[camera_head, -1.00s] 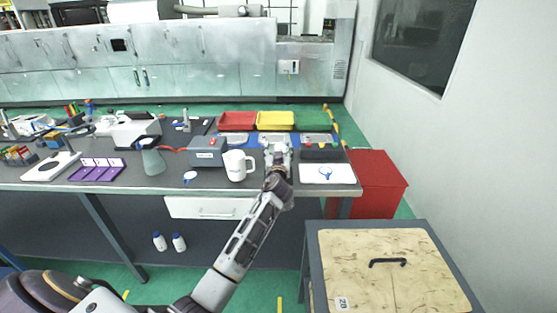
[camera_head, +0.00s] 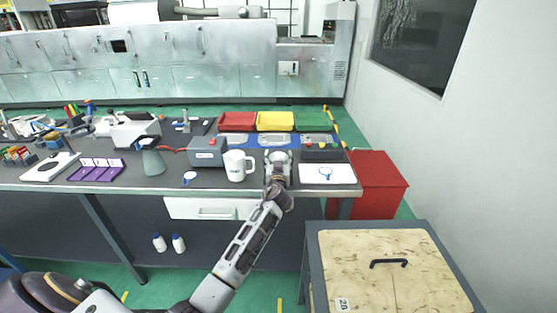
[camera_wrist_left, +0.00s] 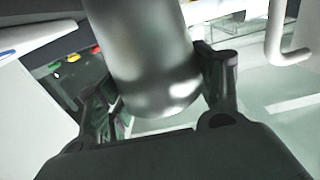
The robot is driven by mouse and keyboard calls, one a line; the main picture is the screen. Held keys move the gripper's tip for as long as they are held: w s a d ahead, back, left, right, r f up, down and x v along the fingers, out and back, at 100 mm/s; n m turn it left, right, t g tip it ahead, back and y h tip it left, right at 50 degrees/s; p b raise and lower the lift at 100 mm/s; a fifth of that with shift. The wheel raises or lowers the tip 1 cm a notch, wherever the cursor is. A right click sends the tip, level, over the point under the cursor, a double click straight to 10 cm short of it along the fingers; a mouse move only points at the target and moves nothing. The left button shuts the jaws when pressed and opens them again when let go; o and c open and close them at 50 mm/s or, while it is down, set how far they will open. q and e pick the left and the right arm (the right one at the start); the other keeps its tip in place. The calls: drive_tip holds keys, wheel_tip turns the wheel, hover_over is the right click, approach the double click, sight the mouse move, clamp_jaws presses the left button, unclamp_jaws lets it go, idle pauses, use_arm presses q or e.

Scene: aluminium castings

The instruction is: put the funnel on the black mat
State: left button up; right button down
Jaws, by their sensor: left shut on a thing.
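In the left wrist view the gripper (camera_wrist_left: 165,105) is shut on a smooth, grey metallic rounded body (camera_wrist_left: 155,60), apparently the funnel. Its upper part runs out of that view, so its full shape is hidden. In the head view it is small and mostly merges with the gripper. My right gripper is not in view.
The white mug (camera_head: 236,166) stands close left of the gripper. A white sheet with a blue ring (camera_head: 326,173) lies in front of the mat. Red, yellow (camera_head: 275,121) and green trays stand behind. A grey box (camera_head: 207,151) and a flask (camera_head: 153,162) are further left.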

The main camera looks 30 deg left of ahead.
use_arm(q)
drive_tip(key=o, duration=1.1)
drive_tip(key=shift+f, duration=0.1)
